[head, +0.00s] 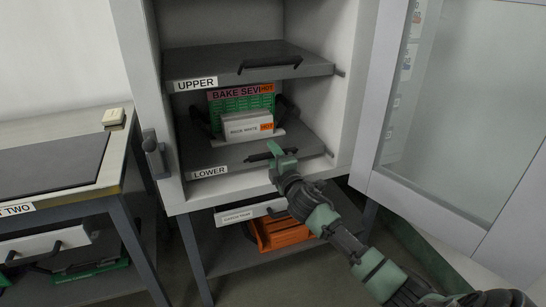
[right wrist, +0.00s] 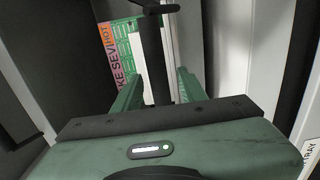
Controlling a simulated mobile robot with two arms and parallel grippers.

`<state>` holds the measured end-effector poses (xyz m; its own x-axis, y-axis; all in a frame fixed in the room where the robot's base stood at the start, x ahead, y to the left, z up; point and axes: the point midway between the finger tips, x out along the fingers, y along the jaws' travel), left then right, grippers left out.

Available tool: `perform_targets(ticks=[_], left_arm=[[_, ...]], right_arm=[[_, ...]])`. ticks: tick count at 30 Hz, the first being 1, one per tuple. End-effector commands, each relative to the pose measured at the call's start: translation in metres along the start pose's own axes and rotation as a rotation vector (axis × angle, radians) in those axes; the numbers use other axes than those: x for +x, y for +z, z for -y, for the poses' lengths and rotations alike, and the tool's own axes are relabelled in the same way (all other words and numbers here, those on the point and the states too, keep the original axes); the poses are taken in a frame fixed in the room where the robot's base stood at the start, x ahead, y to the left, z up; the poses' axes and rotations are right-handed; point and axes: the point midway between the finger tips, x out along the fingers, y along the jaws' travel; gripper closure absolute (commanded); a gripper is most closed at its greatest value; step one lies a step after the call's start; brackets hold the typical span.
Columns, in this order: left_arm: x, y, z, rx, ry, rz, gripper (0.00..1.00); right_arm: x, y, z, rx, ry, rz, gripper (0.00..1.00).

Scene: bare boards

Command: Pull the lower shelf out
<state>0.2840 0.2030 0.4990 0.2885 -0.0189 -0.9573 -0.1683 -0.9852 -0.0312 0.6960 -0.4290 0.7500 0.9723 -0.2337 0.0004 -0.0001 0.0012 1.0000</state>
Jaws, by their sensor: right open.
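The lower shelf (head: 217,160), a dark grey board labelled LOWER, sits inside the open white cabinet. Its black handle (head: 257,157) is at the front edge. My right gripper (head: 283,154) is at the right part of this handle. In the right wrist view my open green fingers (right wrist: 158,88) stand on either side of a dark bar (right wrist: 153,55), which looks like the handle. Whether they touch it I cannot tell. The gripper hides part of the handle in the head view. My left gripper is not in view.
The upper shelf (head: 230,63) is above. The cabinet's glass door (head: 440,110) is swung open at right. A bench (head: 60,165) stands at left. An orange crate (head: 280,233) is below.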

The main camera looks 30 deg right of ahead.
Motion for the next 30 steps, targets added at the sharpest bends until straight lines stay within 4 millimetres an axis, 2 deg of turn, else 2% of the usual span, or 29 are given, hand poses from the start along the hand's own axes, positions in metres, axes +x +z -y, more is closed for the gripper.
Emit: perform_targets(ticks=[8, 11, 12, 13, 30], left_arm=[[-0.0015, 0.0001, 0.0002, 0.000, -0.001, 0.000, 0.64], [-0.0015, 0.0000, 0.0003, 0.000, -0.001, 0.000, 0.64], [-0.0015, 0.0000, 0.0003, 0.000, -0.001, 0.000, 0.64], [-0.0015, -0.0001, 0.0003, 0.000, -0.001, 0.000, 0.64], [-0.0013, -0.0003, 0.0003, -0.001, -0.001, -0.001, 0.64]], right_arm=[[0.0025, -0.0002, 0.0003, 0.001, -0.001, 0.000, 0.58], [0.0024, -0.0002, 0.0003, 0.001, -0.001, 0.000, 0.83], [0.0024, -0.0002, 0.0003, 0.001, -0.001, 0.000, 0.94], [0.0023, -0.0002, 0.0004, 0.001, -0.001, 0.000, 1.00], [0.0021, -0.0003, 0.0009, 0.002, -0.002, 0.000, 1.00]])
